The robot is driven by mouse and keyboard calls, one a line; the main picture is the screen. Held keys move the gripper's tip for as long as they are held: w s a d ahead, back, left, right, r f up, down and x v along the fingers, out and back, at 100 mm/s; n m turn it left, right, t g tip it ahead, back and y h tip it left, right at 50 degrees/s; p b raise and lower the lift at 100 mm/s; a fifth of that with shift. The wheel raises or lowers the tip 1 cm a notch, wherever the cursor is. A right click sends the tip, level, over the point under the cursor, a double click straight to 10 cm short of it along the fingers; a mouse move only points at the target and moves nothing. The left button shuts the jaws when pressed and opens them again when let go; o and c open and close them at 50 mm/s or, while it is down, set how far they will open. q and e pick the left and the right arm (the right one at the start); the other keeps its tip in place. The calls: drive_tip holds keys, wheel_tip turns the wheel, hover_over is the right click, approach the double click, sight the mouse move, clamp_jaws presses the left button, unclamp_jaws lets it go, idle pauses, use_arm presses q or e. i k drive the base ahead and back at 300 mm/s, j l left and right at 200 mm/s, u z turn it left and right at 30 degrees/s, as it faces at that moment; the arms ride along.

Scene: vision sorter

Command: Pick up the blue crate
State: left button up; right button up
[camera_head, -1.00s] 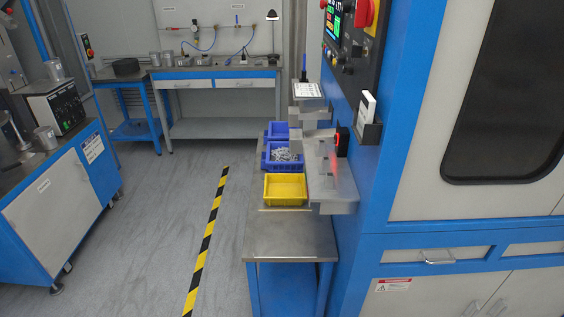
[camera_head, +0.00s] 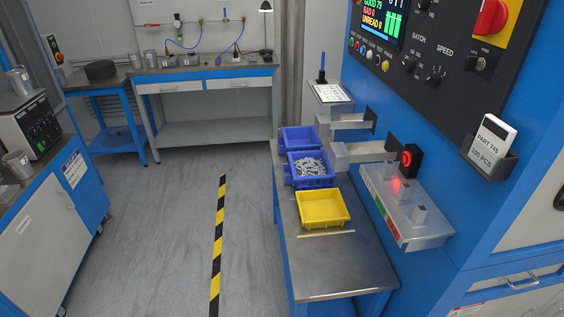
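Two blue crates stand on a steel-topped table (camera_head: 345,265) in the head view. The nearer blue crate (camera_head: 312,182) holds a pile of small grey metal parts. The farther blue crate (camera_head: 299,138) stands right behind it, and its inside looks empty from here. A yellow crate (camera_head: 322,209) stands in front of them and looks empty. Neither of my grippers is in view.
The blue sorter machine (camera_head: 480,150) rises on the right. Its metal chutes and a ledge with small blocks (camera_head: 405,205) stick out beside the crates. A workbench (camera_head: 205,80) stands at the back, a blue cabinet (camera_head: 50,220) at left. The floor between is clear, with a striped line (camera_head: 217,245).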

sight(309, 170)
drive_tip(key=i+j, duration=0.15)
drive_tip(key=j, duration=0.15)
drive_tip(key=i+j, duration=0.2)
drive_tip(key=j, duration=0.15)
drive_tip(key=i+j, duration=0.15)
drive_tip(key=j, duration=0.15)
drive_tip(key=i+j+z, duration=0.1)
drive_tip(key=j, duration=0.25)
drive_tip(key=i+j, duration=0.25)
